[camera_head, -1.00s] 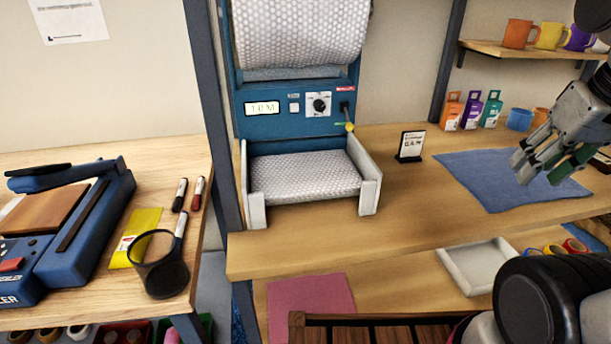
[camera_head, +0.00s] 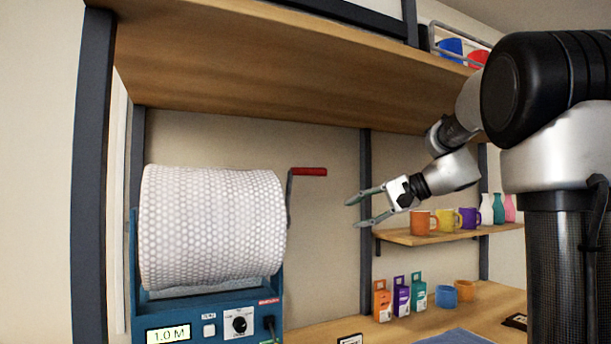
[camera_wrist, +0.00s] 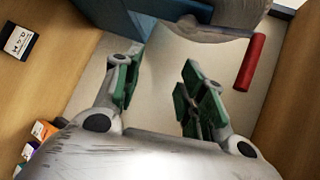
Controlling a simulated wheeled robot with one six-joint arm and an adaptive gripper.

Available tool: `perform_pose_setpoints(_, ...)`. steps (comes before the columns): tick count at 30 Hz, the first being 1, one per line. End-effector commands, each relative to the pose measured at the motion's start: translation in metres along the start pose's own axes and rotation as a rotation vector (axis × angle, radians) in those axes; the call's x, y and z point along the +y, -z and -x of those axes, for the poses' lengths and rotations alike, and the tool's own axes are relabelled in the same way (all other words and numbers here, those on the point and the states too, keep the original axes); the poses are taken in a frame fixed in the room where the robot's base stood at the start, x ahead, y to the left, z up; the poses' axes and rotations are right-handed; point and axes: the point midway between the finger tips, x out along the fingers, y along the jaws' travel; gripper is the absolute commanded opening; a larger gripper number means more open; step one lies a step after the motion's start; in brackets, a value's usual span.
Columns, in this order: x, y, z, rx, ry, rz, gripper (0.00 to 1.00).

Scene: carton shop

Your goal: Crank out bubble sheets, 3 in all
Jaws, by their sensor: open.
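A large roll of bubble wrap (camera_head: 212,228) sits on top of the blue dispenser (camera_head: 190,312), whose display reads 1.0 M. A crank with a red handle (camera_head: 309,172) sticks out on the roll's right side. My gripper (camera_head: 358,211) is open and empty, to the right of the crank and a little below the red handle, apart from it. In the wrist view the red handle (camera_wrist: 249,62) is at the upper right, outside the green-padded fingers (camera_wrist: 158,85). The dispenser's outlet tray is out of view below.
To the right, a small shelf (camera_head: 440,236) holds mugs and bottles. Small coloured boxes (camera_head: 400,298) and blue and orange cups stand on the bench below. A dark post (camera_head: 366,190) stands behind my gripper.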

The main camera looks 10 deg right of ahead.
Motion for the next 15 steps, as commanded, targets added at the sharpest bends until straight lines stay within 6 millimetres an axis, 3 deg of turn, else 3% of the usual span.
perform_pose_setpoints(1, -0.036, -0.002, -0.001, -0.027, 0.09, 0.004, 0.41)
perform_pose_setpoints(3, -0.077, -0.013, 0.002, -0.067, 0.194, 0.013, 0.41)
perform_pose_setpoints(5, -0.098, -0.022, 0.005, -0.096, 0.252, 0.014, 0.41)
perform_pose_setpoints(10, -0.112, -0.035, -0.001, -0.148, 0.296, -0.008, 0.41)
perform_pose_setpoints(15, -0.119, -0.039, -0.026, -0.149, 0.293, -0.01, 0.41)
